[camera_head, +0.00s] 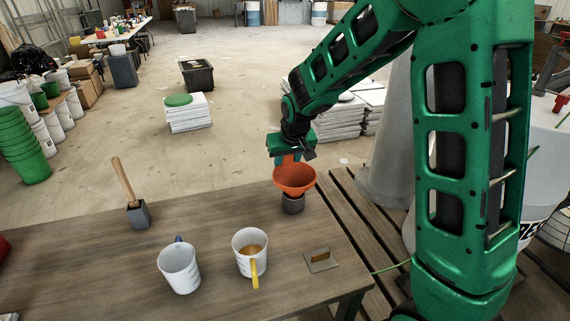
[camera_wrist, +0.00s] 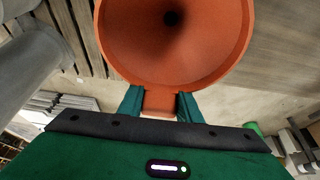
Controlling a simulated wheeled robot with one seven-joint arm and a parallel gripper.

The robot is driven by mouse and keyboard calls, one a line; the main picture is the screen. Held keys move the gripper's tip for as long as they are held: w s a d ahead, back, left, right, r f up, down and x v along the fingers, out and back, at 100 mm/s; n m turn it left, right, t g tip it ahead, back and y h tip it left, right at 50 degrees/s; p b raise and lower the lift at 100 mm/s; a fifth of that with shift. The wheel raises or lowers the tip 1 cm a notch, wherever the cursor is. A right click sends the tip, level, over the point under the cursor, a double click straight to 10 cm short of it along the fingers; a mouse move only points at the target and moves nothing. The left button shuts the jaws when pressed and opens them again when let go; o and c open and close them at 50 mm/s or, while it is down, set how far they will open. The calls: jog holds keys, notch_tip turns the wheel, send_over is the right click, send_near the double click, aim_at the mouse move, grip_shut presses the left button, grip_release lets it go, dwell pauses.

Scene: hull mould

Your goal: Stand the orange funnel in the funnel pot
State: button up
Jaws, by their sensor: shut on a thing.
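The orange funnel (camera_head: 294,180) is upright with its wide mouth facing up. It is directly above the small dark grey funnel pot (camera_head: 293,204) near the table's far right corner. The funnel's lower part overlaps the pot in the head view; I cannot tell how deep the spout sits in it. My gripper (camera_head: 291,158) is behind the funnel and shut on its tab. In the wrist view the fingers (camera_wrist: 160,104) close on both sides of the orange tab, and the funnel's bowl (camera_wrist: 175,45) fills the top. The pot is hidden there.
A small plate with a brown piece (camera_head: 320,260) lies at right. Slatted wood borders the table's right.

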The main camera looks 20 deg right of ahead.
jog(key=shift+f, duration=0.2)
jog(key=o, duration=1.1)
jog(key=shift+r, duration=0.1)
jog(key=v, duration=1)
jog(key=shift+s+r, duration=0.1)
jog(key=shift+r, duration=0.15)
